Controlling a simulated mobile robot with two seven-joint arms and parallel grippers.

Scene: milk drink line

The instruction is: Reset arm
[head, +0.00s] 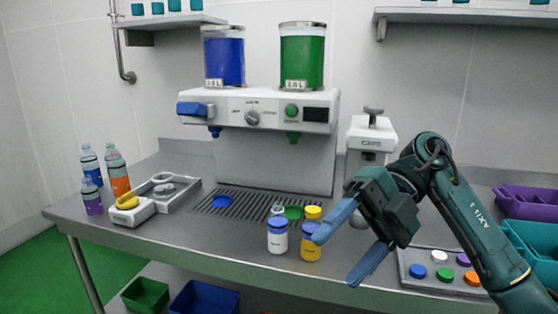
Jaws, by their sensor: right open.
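My right gripper (343,249) is open and empty in the head view. Its two blue fingers point down and left over the front edge of the steel counter (180,235). Its upper finger is close to a yellow jar (311,250) with a blue lid; I cannot tell whether they touch. A white jar (278,240) with a blue lid stands to the left of the yellow one. My right arm (466,215) comes in from the lower right, bent at the elbow. My left gripper is not in view.
A dispenser (262,142) with blue and green tanks stands at the back. Several bottles (117,172) stand at the left. A tray of coloured lids (408,257) lies right of the gripper, partly behind my arm. Purple (530,202) and teal (528,242) bins are at far right.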

